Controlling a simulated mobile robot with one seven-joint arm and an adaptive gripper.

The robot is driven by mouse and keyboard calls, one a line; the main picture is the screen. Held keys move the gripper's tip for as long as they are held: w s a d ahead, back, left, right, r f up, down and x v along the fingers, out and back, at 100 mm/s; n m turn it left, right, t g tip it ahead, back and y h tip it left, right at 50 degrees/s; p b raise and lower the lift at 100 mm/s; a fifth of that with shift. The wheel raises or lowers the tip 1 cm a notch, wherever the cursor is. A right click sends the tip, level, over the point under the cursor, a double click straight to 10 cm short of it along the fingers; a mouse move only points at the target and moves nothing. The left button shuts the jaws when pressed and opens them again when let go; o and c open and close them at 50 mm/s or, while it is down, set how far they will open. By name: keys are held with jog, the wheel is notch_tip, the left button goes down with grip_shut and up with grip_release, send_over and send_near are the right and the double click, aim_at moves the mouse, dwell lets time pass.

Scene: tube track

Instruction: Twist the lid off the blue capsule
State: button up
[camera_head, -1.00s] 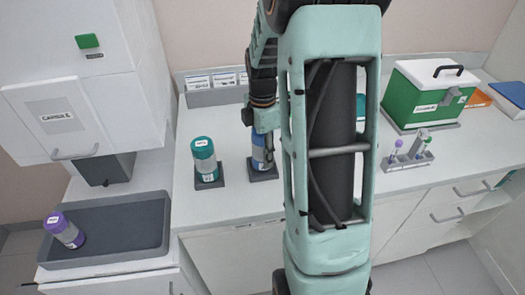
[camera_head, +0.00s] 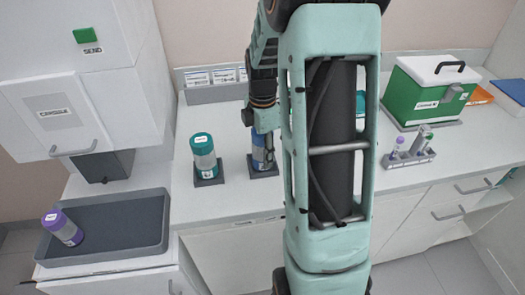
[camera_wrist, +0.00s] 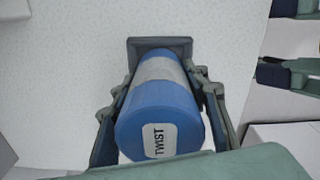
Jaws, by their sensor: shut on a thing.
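The blue capsule (camera_wrist: 165,95) stands upright in a dark square holder (camera_wrist: 158,42) on the counter. Its blue lid (camera_wrist: 145,115) has a white label reading "TWIST" and faces the wrist camera. My gripper (camera_wrist: 162,128) is shut on the capsule at its lid end, one finger on each side. In the head view my gripper (camera_head: 264,150) is at the capsule, which is mostly hidden behind my arm; only a blue strip (camera_head: 257,155) and the holder (camera_head: 262,172) show. Whether the lid has turned cannot be seen.
A teal-lidded capsule (camera_head: 204,156) stands in its own holder just left. A purple-lidded capsule (camera_head: 62,227) leans in the grey tray (camera_head: 120,258) at the far left. A tube rack (camera_head: 408,158) and a green box (camera_head: 425,95) stand to the right.

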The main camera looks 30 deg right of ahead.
jog(key=shift+f, duration=0.1)
jog(key=o, duration=1.5)
notch_tip(320, 180, up, 12)
